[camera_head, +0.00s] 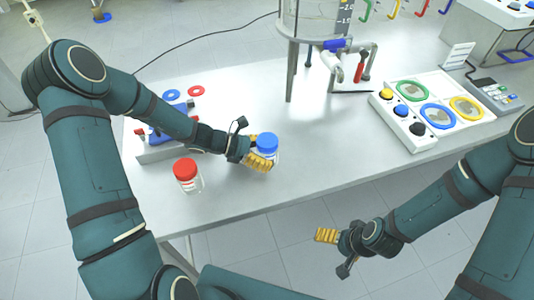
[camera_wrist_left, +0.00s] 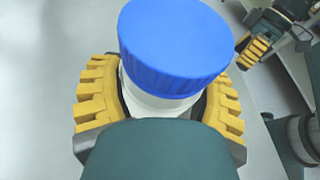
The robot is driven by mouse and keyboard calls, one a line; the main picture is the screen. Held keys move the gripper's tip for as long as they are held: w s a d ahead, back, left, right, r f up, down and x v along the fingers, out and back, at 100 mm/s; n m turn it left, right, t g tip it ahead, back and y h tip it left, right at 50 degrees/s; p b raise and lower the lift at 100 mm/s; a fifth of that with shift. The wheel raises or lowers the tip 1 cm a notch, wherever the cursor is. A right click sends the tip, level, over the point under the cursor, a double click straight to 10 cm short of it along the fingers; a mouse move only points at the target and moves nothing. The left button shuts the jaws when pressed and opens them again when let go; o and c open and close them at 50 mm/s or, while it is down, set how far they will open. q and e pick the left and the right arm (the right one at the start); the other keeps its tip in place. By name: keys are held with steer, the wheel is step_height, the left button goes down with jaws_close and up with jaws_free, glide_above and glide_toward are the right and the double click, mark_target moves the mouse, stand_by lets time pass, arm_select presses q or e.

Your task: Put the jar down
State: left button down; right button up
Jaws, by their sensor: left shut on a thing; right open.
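A clear jar with a blue lid (camera_head: 267,142) is at the front middle of the white table (camera_head: 330,150). My left gripper (camera_head: 258,161) is shut on this jar. In the left wrist view the blue lid (camera_wrist_left: 176,45) stands above the yellow fingers (camera_wrist_left: 158,100), which close on both sides of the jar's body. The jar looks about upright. I cannot tell whether its base touches the table. A second jar with a red lid (camera_head: 186,172) stands on the table to the left. My right gripper (camera_head: 327,236) is open and empty, in front of the table's front edge.
A glass reactor on a stand (camera_head: 316,20) is at the back. The table's middle is clear.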

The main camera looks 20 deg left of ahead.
arm_select(q)
steer(key=shift+s, duration=0.1)
steer(key=shift+f, duration=0.1)
jaws_free()
steer(key=shift+a+r, duration=0.15)
steer(key=shift+r, duration=0.15)
steer(key=p+v, duration=0.1)
steer(key=v, duration=1)
steer(key=shift+s+a+r+p, duration=0.1)
steer(key=shift+s+a+p, duration=0.05)
steer(key=shift+a+p, duration=0.2)
steer(key=shift+d, duration=0.1)
